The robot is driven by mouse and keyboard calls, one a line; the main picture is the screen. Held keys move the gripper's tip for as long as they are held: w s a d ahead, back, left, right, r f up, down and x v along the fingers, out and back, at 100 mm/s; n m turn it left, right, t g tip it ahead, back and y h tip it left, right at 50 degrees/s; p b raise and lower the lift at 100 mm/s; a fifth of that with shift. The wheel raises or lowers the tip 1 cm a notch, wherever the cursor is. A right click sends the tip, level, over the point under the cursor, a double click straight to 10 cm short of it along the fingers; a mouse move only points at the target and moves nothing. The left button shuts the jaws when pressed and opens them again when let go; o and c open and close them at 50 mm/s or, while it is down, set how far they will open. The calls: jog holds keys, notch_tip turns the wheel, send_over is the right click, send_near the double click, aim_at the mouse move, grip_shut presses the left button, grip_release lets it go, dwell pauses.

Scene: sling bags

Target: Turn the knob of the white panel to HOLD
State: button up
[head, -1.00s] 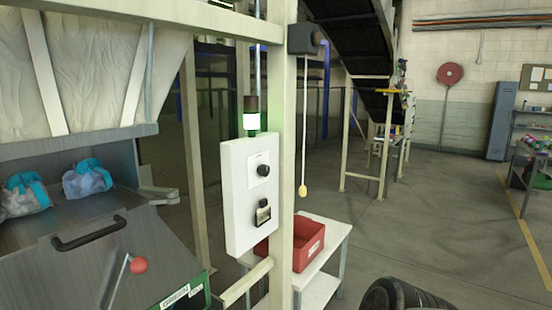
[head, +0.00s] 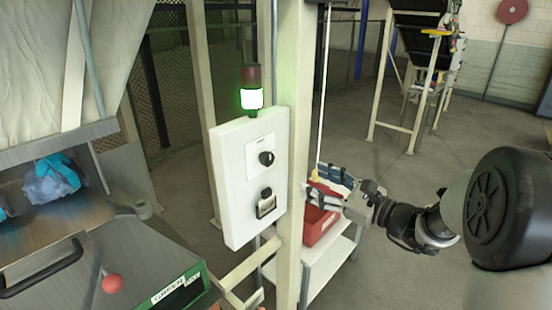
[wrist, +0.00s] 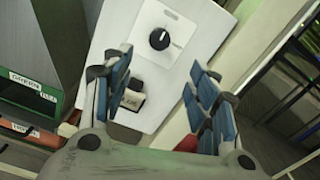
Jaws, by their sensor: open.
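The white panel (head: 232,190) is fixed to a cream post, with a lit green lamp (head: 251,98) on top. Its black round knob (head: 266,158) sits on a white plate in the upper half. In the wrist view the knob (wrist: 159,39) shows a white pointer mark, with small lettering at its right that is too small to read. A dark switch with a label (head: 266,203) sits below it. My gripper (head: 322,185) is open and empty, to the right of the panel and apart from it. In the wrist view its blue-padded fingers (wrist: 158,92) frame the panel's lower part.
The cream post (head: 292,150) stands between panel and gripper in the head view. A red bin (head: 318,222) on a white table is behind. A metal chute with a black handle (head: 45,270) and a red ball knob (head: 112,284) is at left.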

aim_at(270, 160)
jog(key=x, duration=1.5)
jog(key=shift+b, duration=0.3)
jog(key=shift+c, duration=0.3)
jog(key=c, duration=1)
